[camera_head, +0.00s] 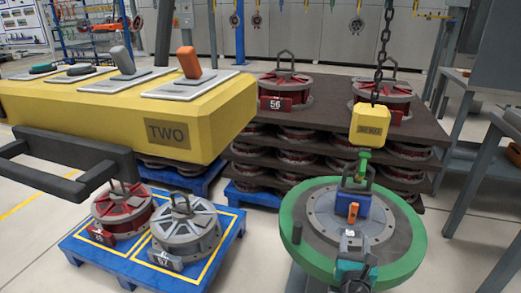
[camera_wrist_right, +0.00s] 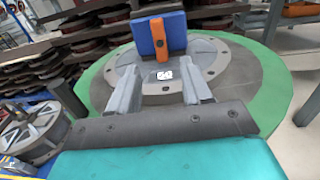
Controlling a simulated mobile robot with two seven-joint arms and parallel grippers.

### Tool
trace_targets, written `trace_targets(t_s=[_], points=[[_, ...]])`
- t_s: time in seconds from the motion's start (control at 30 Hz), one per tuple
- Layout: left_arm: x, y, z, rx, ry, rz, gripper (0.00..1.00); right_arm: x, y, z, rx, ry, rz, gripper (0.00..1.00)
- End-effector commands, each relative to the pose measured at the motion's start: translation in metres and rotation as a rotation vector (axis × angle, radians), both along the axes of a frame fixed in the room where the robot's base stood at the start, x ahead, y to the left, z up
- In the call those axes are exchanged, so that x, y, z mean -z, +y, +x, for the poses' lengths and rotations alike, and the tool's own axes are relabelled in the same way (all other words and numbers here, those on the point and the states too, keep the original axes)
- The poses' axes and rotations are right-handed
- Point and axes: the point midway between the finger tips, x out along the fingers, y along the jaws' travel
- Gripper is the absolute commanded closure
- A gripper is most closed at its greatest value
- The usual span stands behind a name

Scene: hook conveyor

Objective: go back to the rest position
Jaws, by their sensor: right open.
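My right gripper (camera_head: 350,243) is at the near side of the round green-rimmed stand (camera_head: 293,220), over the near part of a grey disc (camera_head: 322,222). In the right wrist view the jaws (camera_wrist_right: 160,94) are apart with nothing between them. A blue block with an orange lever (camera_wrist_right: 162,40) stands on the disc beyond the fingertips; it also shows in the head view (camera_head: 351,207). The green hook (camera_head: 363,163) hangs under a yellow hoist block (camera_head: 370,125) at the disc's handle; I cannot tell whether it is engaged. My left gripper is out of view.
A yellow control box (camera_head: 195,115) marked TWO, with levers, fills the left. A blue pallet (camera_head: 103,268) holds a red disc (camera_head: 122,212) and a grey disc (camera_head: 186,230). Stacked dark shelves of discs (camera_head: 330,105) stand behind. Grey steel frames (camera_head: 478,165) are at right.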

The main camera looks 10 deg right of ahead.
Motion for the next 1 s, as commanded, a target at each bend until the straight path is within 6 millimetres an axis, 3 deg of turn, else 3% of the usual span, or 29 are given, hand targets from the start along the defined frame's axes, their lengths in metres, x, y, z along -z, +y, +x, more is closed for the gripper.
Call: trace_targets(t_s=[0.13, 0.23, 0.43, 0.6, 0.8, 1.0], points=[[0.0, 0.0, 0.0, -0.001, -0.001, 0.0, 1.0, -0.001, 0.005, -0.014, 0.059, -0.056, 0.163, 0.51], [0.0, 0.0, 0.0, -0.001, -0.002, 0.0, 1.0, -0.001, 0.01, -0.039, 0.167, -0.145, 0.432, 0.51], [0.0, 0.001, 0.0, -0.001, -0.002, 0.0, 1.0, 0.009, 0.032, -0.113, 0.521, -0.337, 1.109, 0.51], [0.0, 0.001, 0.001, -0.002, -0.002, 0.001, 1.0, 0.011, 0.069, -0.176, 0.867, -0.434, 1.597, 0.51], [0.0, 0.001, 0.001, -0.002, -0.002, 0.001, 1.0, -0.004, 0.112, -0.228, 1.193, -0.46, 1.943, 0.51], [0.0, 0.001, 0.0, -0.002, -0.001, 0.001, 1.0, -0.029, 0.147, -0.265, 1.442, -0.436, 2.147, 0.51]])
